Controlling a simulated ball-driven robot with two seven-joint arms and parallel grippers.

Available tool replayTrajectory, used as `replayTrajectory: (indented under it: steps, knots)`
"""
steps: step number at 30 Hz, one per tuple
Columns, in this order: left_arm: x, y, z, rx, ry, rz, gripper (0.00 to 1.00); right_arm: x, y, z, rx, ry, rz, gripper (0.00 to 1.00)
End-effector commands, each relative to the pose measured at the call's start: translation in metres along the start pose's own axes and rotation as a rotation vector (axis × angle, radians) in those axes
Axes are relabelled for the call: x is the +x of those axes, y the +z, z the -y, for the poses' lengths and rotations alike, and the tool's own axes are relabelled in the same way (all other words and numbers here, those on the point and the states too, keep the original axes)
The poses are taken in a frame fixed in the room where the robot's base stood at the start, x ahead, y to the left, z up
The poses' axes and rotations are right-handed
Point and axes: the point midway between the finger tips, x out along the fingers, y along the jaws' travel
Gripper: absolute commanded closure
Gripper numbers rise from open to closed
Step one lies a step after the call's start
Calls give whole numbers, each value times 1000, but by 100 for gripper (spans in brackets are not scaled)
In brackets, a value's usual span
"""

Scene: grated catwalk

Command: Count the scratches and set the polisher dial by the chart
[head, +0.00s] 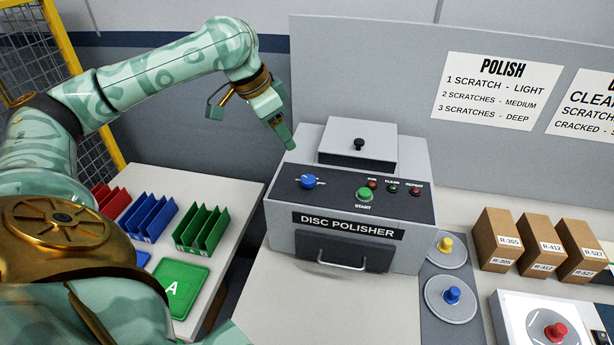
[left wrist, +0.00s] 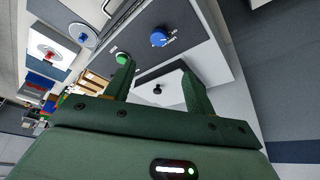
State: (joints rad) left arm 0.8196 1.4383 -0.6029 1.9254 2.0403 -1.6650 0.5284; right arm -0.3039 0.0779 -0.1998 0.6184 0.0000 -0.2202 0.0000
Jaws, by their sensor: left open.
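The grey disc polisher (head: 345,265) stands on the bench with its front drawer shut. Its blue dial (head: 308,182) is at the panel's left and also shows in the left wrist view (left wrist: 159,37); I cannot read its setting. The green START button (head: 364,195) is beside it. The POLISH chart (head: 492,90) reads 1 scratch light, 2 medium, 3 deep. A red-knobbed disc (head: 549,331) lies in a white tray at lower right, cut off; I cannot count its scratches. My left gripper (head: 250,130) is open and empty, above and behind the dial. My right gripper is out of view.
Discs with a yellow knob (head: 445,245) and blue knob (head: 452,296) lie on a dark mat right of the polisher. Several brown boxes (head: 541,246) stand behind. Red, blue and green racks (head: 202,229) and a green A tray (head: 184,288) are on the left table.

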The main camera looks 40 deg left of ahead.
Motion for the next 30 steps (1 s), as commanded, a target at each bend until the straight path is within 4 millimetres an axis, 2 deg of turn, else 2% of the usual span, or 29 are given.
replayTrajectory:
  steps: [1,9,15,21,30]
  knots:
    - [14,1,-1,0,5,2,45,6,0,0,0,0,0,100]
    - [85,2,-2,0,6,3,45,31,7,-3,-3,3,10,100]
    - [125,1,-1,1,3,2,45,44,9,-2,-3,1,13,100]
    - [144,1,-1,1,1,2,45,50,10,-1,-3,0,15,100]
    - [145,0,-1,1,1,0,45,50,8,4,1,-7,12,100]
